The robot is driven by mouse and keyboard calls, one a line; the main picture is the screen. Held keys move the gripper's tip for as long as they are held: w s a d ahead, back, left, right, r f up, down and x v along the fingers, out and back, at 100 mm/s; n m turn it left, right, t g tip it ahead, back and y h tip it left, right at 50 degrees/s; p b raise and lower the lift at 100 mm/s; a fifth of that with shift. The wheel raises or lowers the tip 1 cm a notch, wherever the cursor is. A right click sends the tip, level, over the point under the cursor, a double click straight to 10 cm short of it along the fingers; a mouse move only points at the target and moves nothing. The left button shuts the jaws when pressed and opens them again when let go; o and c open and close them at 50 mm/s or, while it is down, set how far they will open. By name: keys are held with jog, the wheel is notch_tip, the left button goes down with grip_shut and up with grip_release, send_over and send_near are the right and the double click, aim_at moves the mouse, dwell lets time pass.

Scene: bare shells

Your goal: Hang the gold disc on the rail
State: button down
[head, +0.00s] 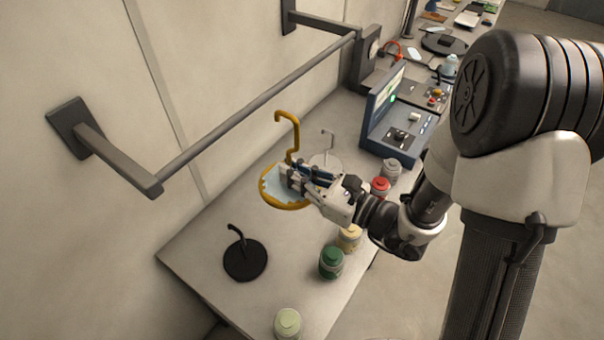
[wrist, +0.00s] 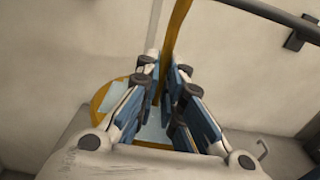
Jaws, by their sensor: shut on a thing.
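The gold disc (head: 272,200) has a gold rim, a pale blue face and a tall gold hook (head: 291,130) standing up from it. My gripper (head: 291,178) is shut on the gold disc at the base of its hook stem and holds it above the table. The wrist view shows the gold stem (wrist: 175,40) rising between the fingers, with the disc (wrist: 105,97) partly hidden behind them. The dark grey rail (head: 255,104) runs along the wall on two brackets. In the head view the hook's top appears below and right of the rail, apart from it.
A black disc with a hook (head: 245,260) and a white hooked disc (head: 325,160) stand on the table (head: 205,245). Several jars, including a green one (head: 331,263) and a red-lidded one (head: 379,188), line the table's right edge. A blue-grey console (head: 398,125) stands farther back.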

jog(key=f+x, duration=0.2)
jog(key=x, duration=0.9)
jog(key=shift+b, duration=0.35)
dwell(0.4)
jog(key=shift+w+f, duration=0.1)
jog(key=c, duration=1.7)
grip_release()
jog(key=shift+o, duration=0.2)
